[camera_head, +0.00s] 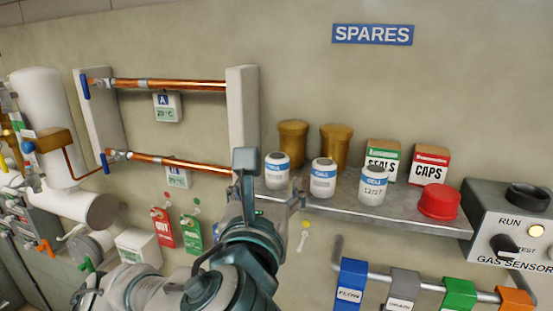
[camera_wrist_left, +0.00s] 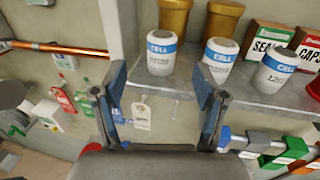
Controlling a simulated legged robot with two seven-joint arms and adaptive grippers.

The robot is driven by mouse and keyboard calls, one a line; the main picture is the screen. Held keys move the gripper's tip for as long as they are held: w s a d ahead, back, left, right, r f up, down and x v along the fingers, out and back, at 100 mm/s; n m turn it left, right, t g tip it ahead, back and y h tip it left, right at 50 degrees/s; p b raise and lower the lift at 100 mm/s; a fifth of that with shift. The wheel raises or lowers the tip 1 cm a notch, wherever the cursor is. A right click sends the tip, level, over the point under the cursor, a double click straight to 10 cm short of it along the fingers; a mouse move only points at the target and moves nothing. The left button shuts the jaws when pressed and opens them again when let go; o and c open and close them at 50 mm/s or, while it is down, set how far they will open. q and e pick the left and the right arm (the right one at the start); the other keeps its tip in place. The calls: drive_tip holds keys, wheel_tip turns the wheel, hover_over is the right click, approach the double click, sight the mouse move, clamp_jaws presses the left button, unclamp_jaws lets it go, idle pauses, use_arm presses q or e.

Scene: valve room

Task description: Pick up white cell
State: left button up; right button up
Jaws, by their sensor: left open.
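Three white cells with blue label bands stand upright on the grey shelf (camera_head: 420,213): a left cell (camera_head: 277,172), a middle cell (camera_head: 323,179) and a right cell (camera_head: 373,185). The left wrist view also shows the left cell (camera_wrist_left: 161,53), the middle cell (camera_wrist_left: 217,60) and the right cell (camera_wrist_left: 275,71). My left gripper (camera_head: 271,181) is open and empty, in front of the shelf's left end. In the left wrist view its fingers (camera_wrist_left: 160,88) are spread, with the left cell beyond the gap between them. My right gripper is not in view.
Two brown jars (camera_head: 293,143) stand behind the cells. A SEALS box (camera_head: 383,160), a CAPS box (camera_head: 430,165) and a red cap (camera_head: 439,202) are to the right. Copper pipes (camera_head: 168,85) run on the left wall. Coloured tags on a rail (camera_head: 400,281) are below the shelf.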

sight(276, 169)
use_arm(q)
drive_tip(key=w, duration=0.2)
drive_tip(key=w+p, duration=0.1)
drive_tip(key=w, duration=0.1)
drive_tip(key=shift+d+r, duration=0.1)
drive_tip(key=shift+d, duration=0.25)
drive_tip(key=w, duration=0.1)
drive_tip(key=w+p, duration=0.1)
drive_tip(key=w, duration=0.1)
drive_tip(key=w+p, duration=0.1)
drive_tip(key=shift+w+d, duration=0.35)
drive_tip(key=shift+d, duration=0.05)
drive_tip(key=shift+w+f, duration=0.2)
drive_tip(key=shift+w, duration=0.05)
drive_tip(key=shift+s, duration=0.15)
drive_tip(key=shift+c, duration=1.1)
drive_tip(key=c, duration=1)
